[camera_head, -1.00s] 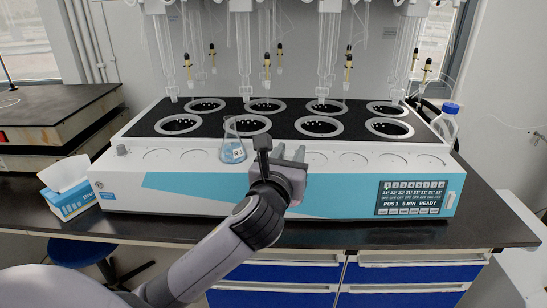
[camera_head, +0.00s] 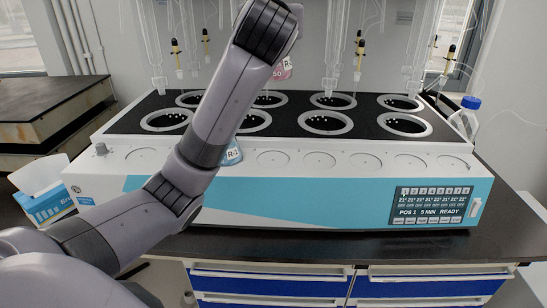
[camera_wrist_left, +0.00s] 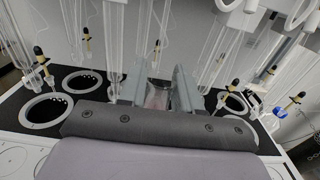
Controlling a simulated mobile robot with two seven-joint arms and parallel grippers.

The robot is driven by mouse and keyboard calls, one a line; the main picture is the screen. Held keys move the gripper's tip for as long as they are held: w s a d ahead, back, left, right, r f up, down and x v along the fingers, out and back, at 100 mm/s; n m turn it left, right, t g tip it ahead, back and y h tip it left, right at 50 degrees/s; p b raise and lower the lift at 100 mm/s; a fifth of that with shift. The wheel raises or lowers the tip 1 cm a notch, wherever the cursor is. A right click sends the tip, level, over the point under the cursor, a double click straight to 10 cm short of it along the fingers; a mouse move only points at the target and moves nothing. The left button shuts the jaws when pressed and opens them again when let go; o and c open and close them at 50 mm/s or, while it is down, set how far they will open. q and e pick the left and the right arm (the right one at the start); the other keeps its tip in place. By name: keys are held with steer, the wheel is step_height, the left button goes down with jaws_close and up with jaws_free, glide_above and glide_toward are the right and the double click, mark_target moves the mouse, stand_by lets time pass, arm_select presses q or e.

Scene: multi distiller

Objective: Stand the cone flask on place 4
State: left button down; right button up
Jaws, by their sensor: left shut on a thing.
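A flask with pink liquid (camera_head: 283,70) and a white label shows high over the black top, partly hidden behind my left forearm. In the left wrist view my left gripper (camera_wrist_left: 158,80) is shut on this pink flask (camera_wrist_left: 157,97), which sits between its two fingers. A cone flask with blue liquid (camera_head: 232,154), labelled R-1, stands on the front ledge, partly hidden by my arm. The ledge circle just right of it (camera_head: 273,158) is bare. My right gripper is not in view.
The distiller (camera_head: 330,210) has a black top with two rows of ringed wells. Glass tubes (camera_head: 332,50) hang above it, close around the left gripper. More bare ledge circles (camera_head: 365,160) run to the right. A tissue box (camera_head: 42,190) and a blue-capped bottle (camera_head: 467,116) stand beside it.

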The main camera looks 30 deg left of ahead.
arm_select(q)
step_height(320, 180, down, 19)
steer(key=b, duration=0.3)
steer(key=shift+f+b, duration=0.2)
steer(key=shift+b, duration=0.15)
steer(key=shift+a, duration=0.1)
steer(key=c, duration=0.8)
jaws_free()
steer(key=shift+f, duration=0.15)
steer(key=v, duration=1.2)
steer(key=shift+p, duration=0.3)
